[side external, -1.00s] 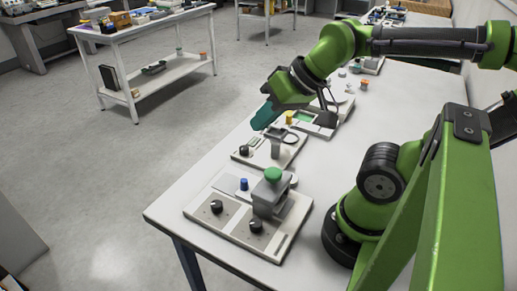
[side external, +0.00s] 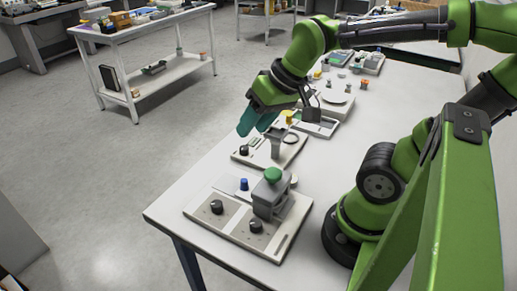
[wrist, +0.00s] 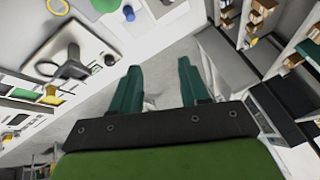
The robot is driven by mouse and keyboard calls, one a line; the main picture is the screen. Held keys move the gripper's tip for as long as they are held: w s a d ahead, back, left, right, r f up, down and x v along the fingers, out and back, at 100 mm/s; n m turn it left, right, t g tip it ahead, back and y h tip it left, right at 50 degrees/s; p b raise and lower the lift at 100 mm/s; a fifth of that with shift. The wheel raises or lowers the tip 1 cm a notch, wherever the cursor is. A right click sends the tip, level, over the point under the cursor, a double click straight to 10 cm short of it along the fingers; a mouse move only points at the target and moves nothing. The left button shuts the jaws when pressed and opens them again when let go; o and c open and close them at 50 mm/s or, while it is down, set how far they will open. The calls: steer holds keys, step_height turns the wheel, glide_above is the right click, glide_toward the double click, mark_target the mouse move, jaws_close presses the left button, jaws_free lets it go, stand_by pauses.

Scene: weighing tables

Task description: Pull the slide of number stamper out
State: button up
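The device that looks like the number stamper (side external: 272,200) stands at the near end of the white table. It is a grey block with a green dome top on a light base plate with two black knobs and a blue knob. Its green top (wrist: 104,5) shows cut off at the top of the wrist view, with the blue knob beside it. I cannot make out its slide clearly. My gripper (side external: 250,126) hangs in the air beyond the stamper, apart from it. In the wrist view my gripper (wrist: 159,68) has its two teal fingers wide apart, with nothing between them.
A second plate (side external: 244,160) with a black knob and grey post stands just behind the stamper, close to my gripper. A scale (side external: 336,96) and a grey tray (side external: 325,128) are farther back. The table's front left corner (side external: 165,212) is bare.

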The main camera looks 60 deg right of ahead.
mark_target(244, 180)
steer(key=w+d+f+n+g+h, duration=0.1)
steer(key=w+f+n+g+h, duration=0.1)
steer(key=w+n+g, duration=0.4)
steer(key=shift+n, duration=0.6)
steer(key=f, duration=0.5)
steer(key=s+f, duration=0.1)
steer(key=f, duration=1.1)
steer(key=shift+s+d, duration=0.15)
steer(key=shift+s, duration=0.15)
jaws_close()
